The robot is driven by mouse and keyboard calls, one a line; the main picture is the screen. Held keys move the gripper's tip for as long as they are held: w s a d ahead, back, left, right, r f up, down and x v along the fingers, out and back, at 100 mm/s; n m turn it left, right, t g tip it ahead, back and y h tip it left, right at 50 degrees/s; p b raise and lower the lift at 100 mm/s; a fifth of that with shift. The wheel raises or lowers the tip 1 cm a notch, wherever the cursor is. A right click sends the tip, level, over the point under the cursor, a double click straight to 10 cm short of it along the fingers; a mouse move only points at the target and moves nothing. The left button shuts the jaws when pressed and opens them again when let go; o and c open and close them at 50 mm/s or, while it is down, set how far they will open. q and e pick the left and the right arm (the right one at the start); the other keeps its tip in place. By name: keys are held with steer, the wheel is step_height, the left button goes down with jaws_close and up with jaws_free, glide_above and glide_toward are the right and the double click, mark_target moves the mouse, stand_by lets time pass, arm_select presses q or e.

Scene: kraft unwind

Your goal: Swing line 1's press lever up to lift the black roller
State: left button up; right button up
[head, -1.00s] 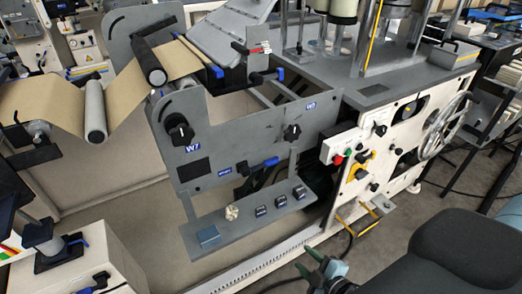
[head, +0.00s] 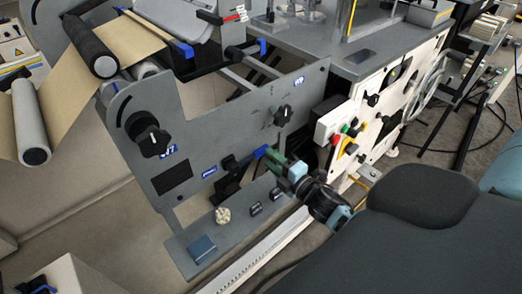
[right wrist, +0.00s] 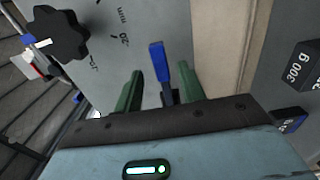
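The press lever (head: 262,152) is a black bar with a blue grip, low on the grey side plate (head: 225,125) marked W7. My right gripper (head: 284,167) is at the grip's right end in the head view. In the right wrist view the blue grip (right wrist: 158,62) points up between the two green fingers of my right gripper (right wrist: 160,88). The fingers are apart, with gaps on both sides of the lever. The black roller (head: 88,45) is at the upper left with brown paper web beside it. My left gripper is not in view.
A grey shelf (head: 225,240) below the lever holds several small dark weights and a pale lumpy piece (head: 222,215). Black knobs (head: 152,142) stick out of the plate. A white control panel (head: 345,130) stands right of my gripper.

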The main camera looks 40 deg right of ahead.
mark_target(263, 153)
steer(key=shift+w+a, duration=0.2)
steer(key=shift+w, duration=2.45)
jaws_close()
